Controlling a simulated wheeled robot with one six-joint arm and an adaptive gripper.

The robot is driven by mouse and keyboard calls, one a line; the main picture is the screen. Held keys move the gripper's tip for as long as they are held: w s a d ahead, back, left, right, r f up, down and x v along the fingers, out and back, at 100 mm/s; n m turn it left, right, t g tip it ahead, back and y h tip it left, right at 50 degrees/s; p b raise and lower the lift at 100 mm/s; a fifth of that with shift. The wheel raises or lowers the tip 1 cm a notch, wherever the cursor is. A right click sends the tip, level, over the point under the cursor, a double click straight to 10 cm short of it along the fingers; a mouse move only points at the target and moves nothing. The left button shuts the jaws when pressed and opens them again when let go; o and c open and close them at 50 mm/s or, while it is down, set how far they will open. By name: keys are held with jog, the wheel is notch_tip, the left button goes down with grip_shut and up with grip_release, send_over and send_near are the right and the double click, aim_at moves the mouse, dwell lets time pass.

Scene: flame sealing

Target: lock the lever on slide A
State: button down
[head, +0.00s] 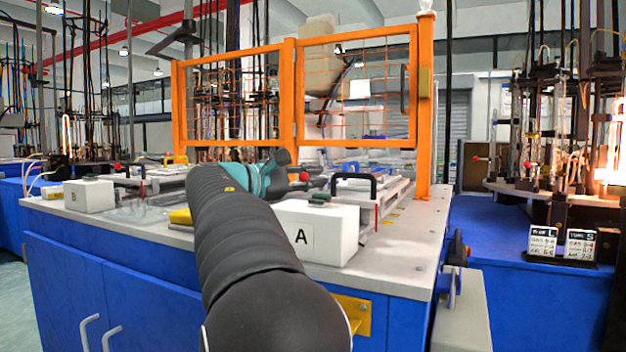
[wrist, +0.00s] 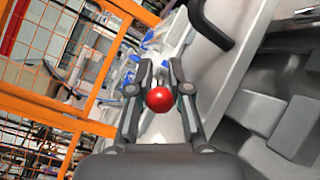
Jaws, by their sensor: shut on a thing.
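The lever on slide A ends in a red ball knob (wrist: 159,99), which sits between my fingertips in the wrist view. My gripper (wrist: 160,92) is shut on this knob. Slide A (head: 385,195) carries a black handle (head: 353,186) just right of my gripper. The lever's shaft is mostly hidden by the fingers, so I cannot tell its exact angle.
An orange mesh guard (head: 290,95) stands upright behind the work area. A white block marked B (head: 90,195) is at the bench's left. The grey bench top (head: 405,235) is clear at the front right. A glowing burner stand (head: 608,150) is far right.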

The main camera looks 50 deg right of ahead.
jog(key=shift+s+f+n+t+b, duration=0.15)
jog(key=shift+s+n+t+b, duration=0.2)
jog(key=shift+n+t+b, duration=0.55)
jog(key=shift+s+n+t+h, duration=0.1)
jog(key=shift+n+t+h, duration=0.2)
jog(key=shift+n+t, duration=0.75)
jog(key=shift+m+t, duration=0.35)
jog(key=shift+t, duration=0.2)
jog(key=c, duration=1.3)
grip_release()
jog(key=a, duration=1.2)
